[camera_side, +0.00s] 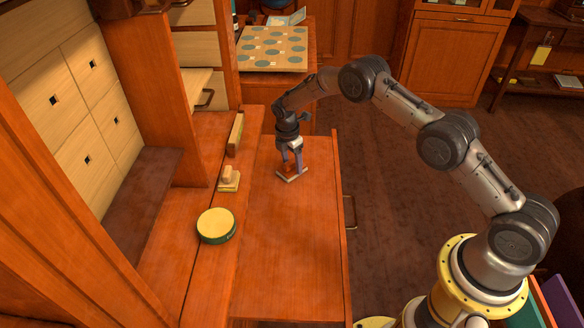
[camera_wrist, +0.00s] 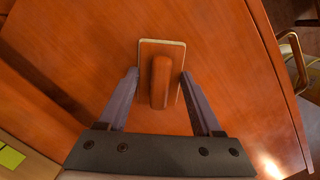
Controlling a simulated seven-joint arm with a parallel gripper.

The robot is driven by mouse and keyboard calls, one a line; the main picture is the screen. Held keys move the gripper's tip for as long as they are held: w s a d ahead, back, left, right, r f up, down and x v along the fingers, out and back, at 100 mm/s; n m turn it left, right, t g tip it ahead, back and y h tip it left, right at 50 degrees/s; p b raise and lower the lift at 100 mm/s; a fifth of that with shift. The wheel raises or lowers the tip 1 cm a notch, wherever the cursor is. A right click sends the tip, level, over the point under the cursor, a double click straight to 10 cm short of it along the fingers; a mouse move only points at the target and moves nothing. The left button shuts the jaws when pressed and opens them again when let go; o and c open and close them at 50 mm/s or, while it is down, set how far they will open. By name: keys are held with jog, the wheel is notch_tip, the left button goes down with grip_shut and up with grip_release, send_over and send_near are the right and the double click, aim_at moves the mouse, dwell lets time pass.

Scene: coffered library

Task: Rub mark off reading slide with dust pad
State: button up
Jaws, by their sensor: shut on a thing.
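The reading slide (camera_side: 285,240) is a flat reddish-wood board pulled out in front of the desk; it fills much of the wrist view (camera_wrist: 225,40). The dust pad (camera_side: 292,177) is a small rectangular block with a pale edge and a reddish-brown upright grip; it shows in the wrist view (camera_wrist: 160,48). My gripper (camera_side: 291,163) points down over the slide's far part, shut on the pad's grip, with a finger on each side in the wrist view (camera_wrist: 160,76). The pad appears to rest on the slide. I cannot make out a mark; the wood under the pad is hidden.
On the ledge left of the slide are a round green tin with a yellow top (camera_side: 216,225), a pale block with a knob (camera_side: 229,179) and a narrow wooden bar (camera_side: 236,134). A metal handle (camera_side: 349,212) juts from the slide's right side. The slide's near part is clear.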

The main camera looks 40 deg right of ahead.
aim_at(293, 178)
jog(key=shift+w+d, duration=1.65)
jog(key=shift+d, duration=0.05)
jog(key=shift+s+a, duration=3.1)
jog(key=shift+s+a+r, duration=0.1)
jog(key=shift+s+a, duration=0.1)
notch_tip(293, 178, up, 8)
jog(key=shift+w+d, duration=0.1)
